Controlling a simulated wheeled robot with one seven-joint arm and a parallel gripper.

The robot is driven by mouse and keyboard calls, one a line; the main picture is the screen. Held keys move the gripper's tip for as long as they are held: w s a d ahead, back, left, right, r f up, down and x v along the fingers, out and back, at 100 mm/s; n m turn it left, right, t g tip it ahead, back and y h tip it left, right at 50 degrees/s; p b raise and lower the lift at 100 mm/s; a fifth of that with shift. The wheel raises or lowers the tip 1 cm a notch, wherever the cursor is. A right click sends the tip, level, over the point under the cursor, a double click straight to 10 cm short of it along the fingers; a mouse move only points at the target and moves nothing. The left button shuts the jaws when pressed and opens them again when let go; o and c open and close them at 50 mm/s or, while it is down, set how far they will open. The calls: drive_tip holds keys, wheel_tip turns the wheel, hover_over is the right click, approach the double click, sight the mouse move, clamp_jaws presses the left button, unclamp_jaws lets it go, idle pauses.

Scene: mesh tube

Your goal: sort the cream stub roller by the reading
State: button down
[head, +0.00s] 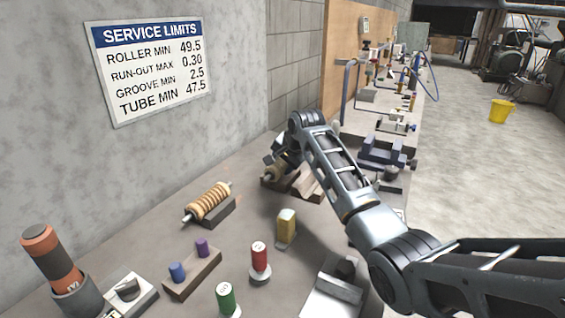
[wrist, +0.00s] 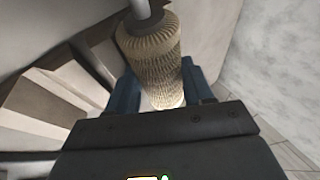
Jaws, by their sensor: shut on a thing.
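The cream stub roller (wrist: 155,65) is ribbed, with a dark end collar and a grey shaft, and stands between my gripper's blue fingers in the wrist view. My gripper (wrist: 157,92) is shut on it. In the head view my gripper (head: 281,164) is at the far part of the bench by the wall, beside a pale wooden V-shaped block (head: 309,184); the roller (head: 273,174) shows only partly there. Whether the roller touches a support is unclear. A service limits sign (head: 150,68) reads roller min 49.5. A lit display is cut off at the wrist view's bottom edge; I cannot read it.
An orange-tan ribbed roller (head: 208,200) lies on a dark cradle left of my gripper.

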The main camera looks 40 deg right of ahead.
drive_tip(key=shift+s+f, duration=0.1)
drive_tip(key=c, duration=0.6)
unclamp_jaws()
drive_tip(key=shift+o, duration=1.2)
drive_tip(key=shift+f, duration=0.1)
drive_tip(key=shift+s+f, duration=0.1)
drive_tip(key=shift+f, duration=0.05)
drive_tip(key=s+r+p, duration=0.2)
drive_tip(key=r+p, duration=0.1)
drive_tip(key=r, duration=0.4)
drive_tip(key=s+a+r+p, duration=0.1)
drive_tip(key=s+r+p, duration=0.1)
drive_tip(key=r, duration=0.5)
drive_tip(key=shift+a+p, duration=0.15)
drive_tip(key=shift+p, duration=0.25)
